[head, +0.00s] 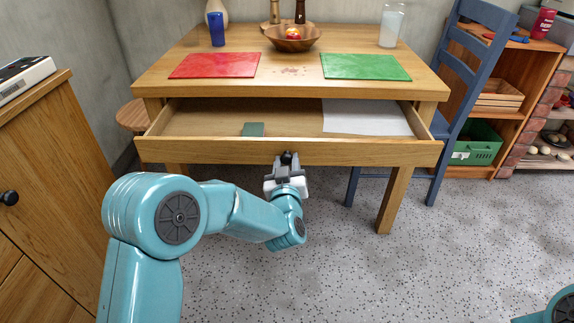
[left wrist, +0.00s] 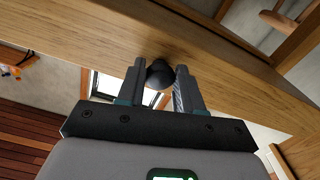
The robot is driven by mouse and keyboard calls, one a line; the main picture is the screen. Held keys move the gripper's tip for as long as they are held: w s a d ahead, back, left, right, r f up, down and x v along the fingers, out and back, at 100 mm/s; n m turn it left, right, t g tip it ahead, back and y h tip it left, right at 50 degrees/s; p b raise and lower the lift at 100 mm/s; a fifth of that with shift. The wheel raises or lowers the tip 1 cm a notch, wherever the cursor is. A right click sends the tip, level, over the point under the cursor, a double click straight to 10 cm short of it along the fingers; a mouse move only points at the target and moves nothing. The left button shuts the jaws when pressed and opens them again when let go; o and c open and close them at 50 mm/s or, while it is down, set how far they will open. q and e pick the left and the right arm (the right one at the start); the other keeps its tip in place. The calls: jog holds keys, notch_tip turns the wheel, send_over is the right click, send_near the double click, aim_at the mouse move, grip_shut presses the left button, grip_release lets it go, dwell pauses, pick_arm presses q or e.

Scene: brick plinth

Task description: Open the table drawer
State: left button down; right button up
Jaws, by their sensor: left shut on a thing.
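The wooden table (head: 290,87) stands in the middle of the head view. Its drawer (head: 220,151) is pulled out toward me, with its inside showing. A dark green flat item (head: 253,129) and a white sheet (head: 365,117) lie in the drawer. My left gripper (head: 287,160) is at the middle of the drawer front, shut on the black round knob. In the left wrist view the knob (left wrist: 159,74) sits between the two fingers against the drawer front (left wrist: 225,80). My right gripper is not in view; only a bit of that arm shows at lower right.
On the tabletop are a red mat (head: 215,65), a green mat (head: 366,67), a wooden bowl (head: 292,40), a blue cup (head: 216,29) and a glass (head: 391,25). A blue chair (head: 465,75) stands right of the table, a wooden cabinet (head: 60,180) at left. The speckled floor before the drawer is clear.

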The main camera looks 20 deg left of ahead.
pick_arm(q)
jog(key=shift+w, duration=0.1)
jog(key=c, duration=0.7)
grip_release()
jog(key=shift+c, duration=0.2)
jog(key=p+v, duration=0.2)
jog(key=v, duration=1.4)
jog(key=shift+a, duration=0.1)
